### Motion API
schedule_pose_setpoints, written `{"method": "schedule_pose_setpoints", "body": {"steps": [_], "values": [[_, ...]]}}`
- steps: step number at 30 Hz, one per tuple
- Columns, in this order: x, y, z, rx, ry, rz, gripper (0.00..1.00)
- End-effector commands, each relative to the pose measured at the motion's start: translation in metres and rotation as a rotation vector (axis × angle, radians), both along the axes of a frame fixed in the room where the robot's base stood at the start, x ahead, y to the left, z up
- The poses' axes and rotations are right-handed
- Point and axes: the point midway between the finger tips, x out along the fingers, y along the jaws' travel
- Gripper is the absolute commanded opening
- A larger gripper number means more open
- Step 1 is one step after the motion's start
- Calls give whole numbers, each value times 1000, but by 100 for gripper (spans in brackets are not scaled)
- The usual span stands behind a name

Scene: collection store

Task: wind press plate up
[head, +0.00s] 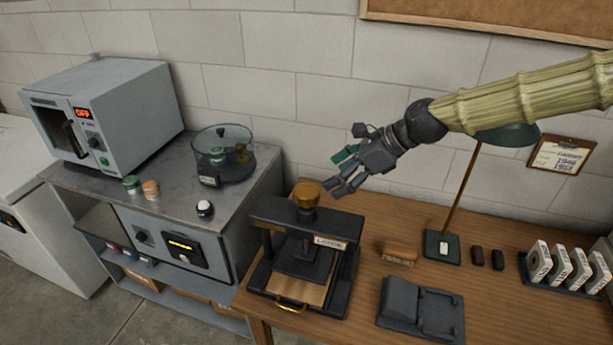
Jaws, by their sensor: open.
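A small dark press (349,268) stands on the wooden table. A round brass knob (306,193) sits on top of its crossbar, above a dark screw. The dark press plate (304,258) hangs inside the frame over a light wooden base board (300,289); I cannot tell whether the plate touches the board. A brass handle (290,305) shows at the front of the base. My gripper (337,181) is open and empty, just right of the knob and slightly above it, with its fingers pointing left and down. It appears close to the knob, but contact cannot be told.
A desk lamp (458,196) stands right of the press, partly behind my arm. A wooden block (399,254), a dark flat device (421,308) and a rack of white items (566,270) occupy the table. Left is a grey cabinet (172,187) with an oven (108,108) and a glass bowl (225,157).

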Motion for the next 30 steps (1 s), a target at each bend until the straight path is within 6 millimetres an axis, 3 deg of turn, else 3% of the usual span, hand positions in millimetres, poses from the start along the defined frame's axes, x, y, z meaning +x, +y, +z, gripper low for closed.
{"method": "schedule_pose_setpoints", "body": {"steps": [8,30], "values": [[2,7,-3,0,1,1,78],[14,58,-55,1,3,1,78]]}}
